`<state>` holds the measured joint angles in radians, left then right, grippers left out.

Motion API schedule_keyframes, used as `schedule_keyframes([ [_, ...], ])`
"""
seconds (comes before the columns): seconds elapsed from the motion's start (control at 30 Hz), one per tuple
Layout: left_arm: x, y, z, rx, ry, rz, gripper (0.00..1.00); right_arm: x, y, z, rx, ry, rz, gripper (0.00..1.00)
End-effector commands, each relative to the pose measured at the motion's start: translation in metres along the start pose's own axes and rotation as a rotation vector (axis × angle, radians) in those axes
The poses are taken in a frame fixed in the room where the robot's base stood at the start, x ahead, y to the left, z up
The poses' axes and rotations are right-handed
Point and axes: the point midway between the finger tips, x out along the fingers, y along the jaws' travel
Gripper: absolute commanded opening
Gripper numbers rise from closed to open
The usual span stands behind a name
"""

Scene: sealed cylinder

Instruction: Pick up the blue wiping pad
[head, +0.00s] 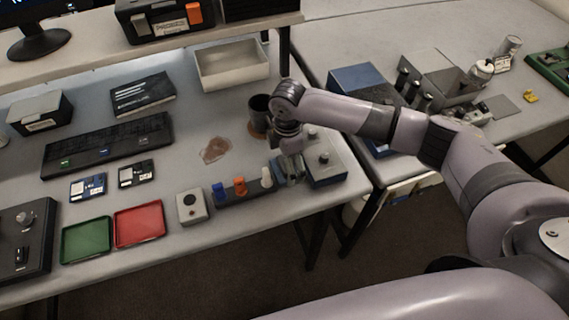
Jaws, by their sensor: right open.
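My right gripper (291,177) points down at the right end of the near table, its jaws open. It is just left of a blue box with a grey top and a black knob (325,172), and beside a pale peg on a dark rack (240,197). I cannot clearly make out the blue wiping pad; a small blue patch shows close by the gripper, partly covered by it. Whether the fingers touch anything is too small to tell. My left gripper is not in view.
A brown spill (215,149) lies mid-table, left of a dark mug (260,113) on a brown coaster. The rack holds blue, orange and pale pegs. Red (140,223) and green (86,240) trays lie at the front left. A white bin (232,66) stands at the back.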

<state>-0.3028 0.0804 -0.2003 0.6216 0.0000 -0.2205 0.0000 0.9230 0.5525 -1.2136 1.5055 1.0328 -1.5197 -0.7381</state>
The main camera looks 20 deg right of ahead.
Motion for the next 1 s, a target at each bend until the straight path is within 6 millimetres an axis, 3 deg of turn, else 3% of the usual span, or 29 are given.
schedule_keyframes([
  [0.3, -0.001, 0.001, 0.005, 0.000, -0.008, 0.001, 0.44, 0.008, 0.000, 0.000, 0.000, 0.000, 0.001, 0.98],
  [1.0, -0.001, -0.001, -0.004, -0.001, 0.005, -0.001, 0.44, 0.008, 0.000, 0.000, 0.000, -0.001, 0.000, 0.52],
])
